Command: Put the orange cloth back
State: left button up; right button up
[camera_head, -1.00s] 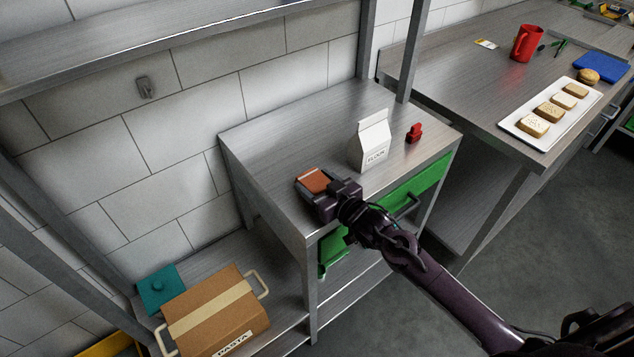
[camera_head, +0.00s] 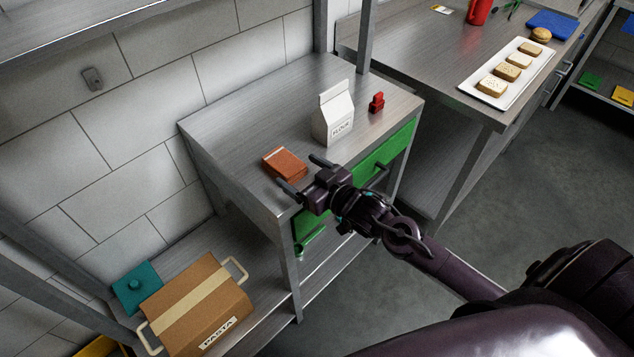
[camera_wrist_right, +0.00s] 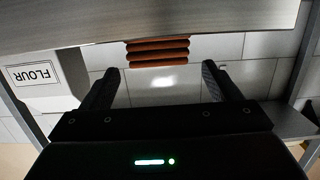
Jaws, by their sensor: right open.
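The orange cloth (camera_head: 285,164) is a folded block lying on the steel table (camera_head: 240,125), near its front edge. My right gripper (camera_head: 303,174) is open and empty, with its two fingers apart and pointing towards the cloth from the front edge side. A gap shows between the fingers and the cloth. In the right wrist view the cloth (camera_wrist_right: 158,52) shows as stacked orange layers beyond the open fingers (camera_wrist_right: 160,82). My left gripper is not in view.
A flour carton (camera_head: 333,113) and a small red object (camera_head: 377,102) stand behind and right of the cloth. A green drawer (camera_head: 385,150) is below the tabletop. A pasta box (camera_head: 200,305) and a teal item (camera_head: 135,287) are on the lower shelf. The tabletop's left part is clear.

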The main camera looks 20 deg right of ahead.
jog(key=shift+v, duration=2.75)
